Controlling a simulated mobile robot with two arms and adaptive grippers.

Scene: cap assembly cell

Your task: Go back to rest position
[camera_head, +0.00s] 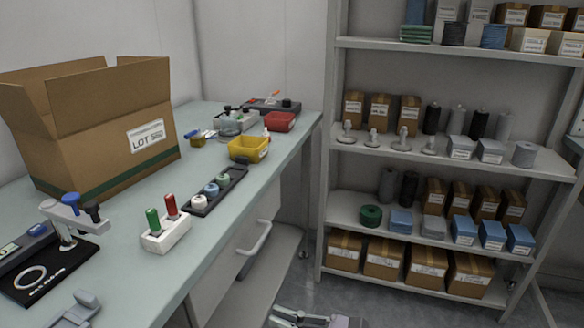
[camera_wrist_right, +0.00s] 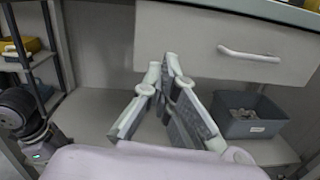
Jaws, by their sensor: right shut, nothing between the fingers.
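My right gripper (camera_head: 285,315) shows at the bottom edge of the head view, low in front of the workbench (camera_head: 130,285) and over the floor. In the right wrist view my right gripper (camera_wrist_right: 170,66) has its fingertips together with nothing between them. It is apart from the bench, in front of the white drawer (camera_wrist_right: 215,42) and the shelf below it.
On the bench stand an open cardboard box (camera_head: 95,140), a white block with green and red handles (camera_head: 166,238), a black cap tray (camera_head: 215,192) and a yellow bin (camera_head: 248,149). A stocked shelf rack (camera_head: 447,157) stands right. A grey bin (camera_wrist_right: 250,115) sits under the drawer.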

